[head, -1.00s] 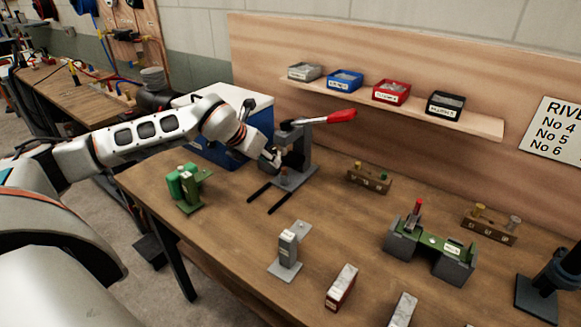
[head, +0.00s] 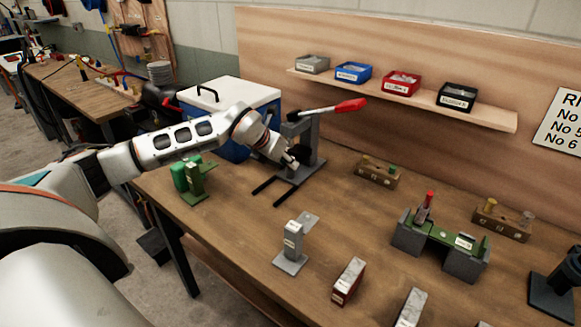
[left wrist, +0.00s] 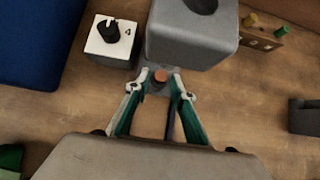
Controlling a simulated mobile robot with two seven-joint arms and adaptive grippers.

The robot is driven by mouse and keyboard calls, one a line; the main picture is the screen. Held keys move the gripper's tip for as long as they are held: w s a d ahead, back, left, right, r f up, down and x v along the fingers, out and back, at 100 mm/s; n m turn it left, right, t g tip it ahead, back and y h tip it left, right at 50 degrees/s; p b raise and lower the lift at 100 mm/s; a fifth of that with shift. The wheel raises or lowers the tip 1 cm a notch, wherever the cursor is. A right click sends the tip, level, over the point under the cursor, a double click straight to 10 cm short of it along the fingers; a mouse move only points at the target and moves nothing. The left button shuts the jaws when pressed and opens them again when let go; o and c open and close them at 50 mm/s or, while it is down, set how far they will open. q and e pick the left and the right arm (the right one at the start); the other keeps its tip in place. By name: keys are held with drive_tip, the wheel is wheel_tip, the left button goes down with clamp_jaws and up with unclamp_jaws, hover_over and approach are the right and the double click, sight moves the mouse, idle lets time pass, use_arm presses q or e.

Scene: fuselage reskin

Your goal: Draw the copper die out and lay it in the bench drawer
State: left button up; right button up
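The copper die (left wrist: 160,76) is a small round orange-brown piece at the foot of the grey press (left wrist: 190,35). In the head view the press (head: 312,145) stands on the bench with its red-handled lever raised to the right, and the die is hidden by my gripper. My left gripper (left wrist: 160,84) has its fingertips apart on either side of the die, with a gap visible on both sides. In the head view the left gripper (head: 289,160) is low in front of the press. My right gripper is not in view. I cannot make out the bench drawer.
A blue-and-white cooler (head: 235,105) stands behind my left arm. Green (head: 193,180) and grey (head: 292,245) fixtures stand on the bench (head: 235,240). A white-topped block (left wrist: 112,38) with a black knob sits left of the press. Two dark rails extend forward from the press.

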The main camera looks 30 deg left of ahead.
use_arm(q)
clamp_jaws()
drive_tip(key=shift+r+p, duration=0.7)
drive_tip(key=shift+r, duration=0.45)
wheel_tip(320, 180, up, 3)
drive_tip(key=shift+f+p, duration=0.15)
drive_tip(key=shift+p, duration=0.6)
